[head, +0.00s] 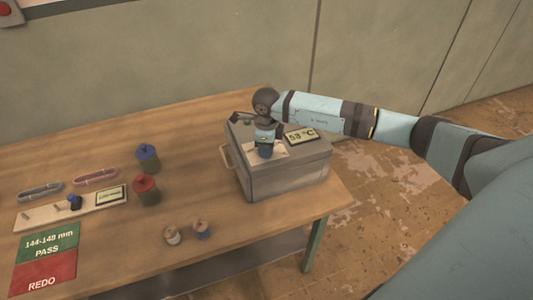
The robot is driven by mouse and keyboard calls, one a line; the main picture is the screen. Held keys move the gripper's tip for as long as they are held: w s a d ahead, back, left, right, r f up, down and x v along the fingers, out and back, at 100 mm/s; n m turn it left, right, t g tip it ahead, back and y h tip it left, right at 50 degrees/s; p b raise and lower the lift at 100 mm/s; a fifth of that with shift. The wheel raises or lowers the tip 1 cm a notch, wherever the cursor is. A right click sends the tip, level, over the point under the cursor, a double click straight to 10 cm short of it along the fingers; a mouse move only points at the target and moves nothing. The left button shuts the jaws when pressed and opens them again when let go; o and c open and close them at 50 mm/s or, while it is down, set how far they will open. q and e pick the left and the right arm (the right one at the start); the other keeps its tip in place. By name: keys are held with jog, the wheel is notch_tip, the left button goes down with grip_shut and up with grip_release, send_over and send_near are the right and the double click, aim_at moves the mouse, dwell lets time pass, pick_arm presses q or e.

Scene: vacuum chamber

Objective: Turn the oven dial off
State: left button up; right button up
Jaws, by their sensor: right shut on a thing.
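The oven (285,182) is a grey box near the right end of the wooden table. A display (301,135) on its top reads about 53 °C. My right gripper (266,150) reaches down onto a pale plate (281,154) on the oven's top, left of the display. It is shut on the oven dial, which is mostly hidden under the gripper, so its setting cannot be read. My left gripper is not in view.
Blue-lidded (147,158) and red-lidded (145,190) jars stand left of the oven. A pale gauge board (72,208), coiled bands (96,178) and a green-and-red PASS/REDO card (46,258) lie at left. The table's back middle is clear.

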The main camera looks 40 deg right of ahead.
jog(key=shift+f+n+b, duration=0.25)
jog(key=shift+n+b, duration=0.65)
jog(key=shift+n, duration=0.1)
jog(key=shift+n+b, duration=0.4)
jog(key=shift+r+n+b, duration=0.25)
jog(key=shift+n+b, duration=1.2)
jog(key=shift+n, duration=0.25)
jog(key=o, duration=0.9)
notch_tip(320, 180, up, 14)
jog(key=shift+f+b, duration=0.1)
jog(key=shift+b, duration=0.7)
